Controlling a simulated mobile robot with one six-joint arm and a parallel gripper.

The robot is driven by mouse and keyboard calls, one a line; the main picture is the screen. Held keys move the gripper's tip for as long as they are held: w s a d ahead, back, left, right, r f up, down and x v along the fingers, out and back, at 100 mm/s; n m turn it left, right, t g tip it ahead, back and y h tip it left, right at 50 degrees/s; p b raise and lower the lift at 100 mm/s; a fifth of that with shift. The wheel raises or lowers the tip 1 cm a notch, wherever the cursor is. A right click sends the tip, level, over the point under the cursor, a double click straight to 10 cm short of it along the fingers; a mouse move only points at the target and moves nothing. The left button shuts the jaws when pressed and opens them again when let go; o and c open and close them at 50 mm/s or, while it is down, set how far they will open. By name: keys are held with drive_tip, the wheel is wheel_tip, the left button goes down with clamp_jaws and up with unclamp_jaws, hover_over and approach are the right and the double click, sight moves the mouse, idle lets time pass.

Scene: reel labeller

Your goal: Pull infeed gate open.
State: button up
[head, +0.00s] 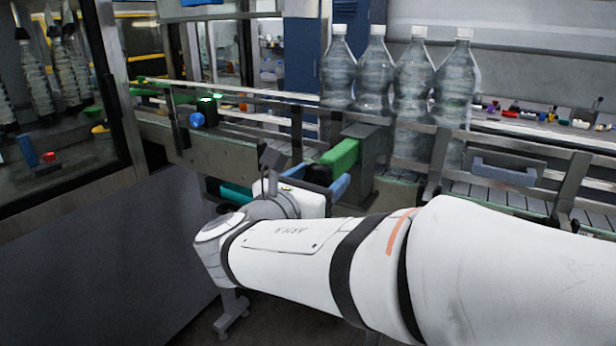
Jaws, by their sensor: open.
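A grey upright plate with a green block (342,156) on its left side stands at the near edge of the conveyor. It looks like the infeed gate, but I cannot be sure of this. A blue bar (340,187) is just below the green block. My gripper (296,172) is at the end of my white arm, just left of the green block and close to the blue bar. The gripper is open. My wrist partly hides the fingers, and I cannot tell whether they touch anything.
Several clear bottles (373,72) with white caps stand on the conveyor behind the near rail. A blue-grey handle (504,171) is on the rail at right. A blue knob (197,120) is at left. A framed glass panel (60,165) stands far left.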

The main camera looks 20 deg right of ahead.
drive_tip(key=v, duration=0.7)
drive_tip(key=shift+s+a, duration=0.2)
drive_tip(key=shift+a, duration=0.1)
drive_tip(key=s+d+f+m+g+y+p, duration=0.4)
drive_tip(key=s+d+f+m+g+y, duration=0.15)
drive_tip(key=d+f+m+g, duration=0.45)
drive_tip(key=s+a+f+m+y+p, duration=0.1)
drive_tip(key=a+f+m+y, duration=0.1)
drive_tip(key=m, duration=0.6)
drive_tip(key=s+a+f+m+y+p, duration=0.1)
drive_tip(key=a+m+y, duration=0.3)
drive_tip(key=m, duration=0.4)
drive_tip(key=shift+s+a+f+m+y, duration=0.25)
drive_tip(key=shift+s+f+m+y, duration=0.05)
drive_tip(key=shift+f+y, duration=0.55)
drive_tip(key=shift+c, duration=0.4)
idle(0.6)
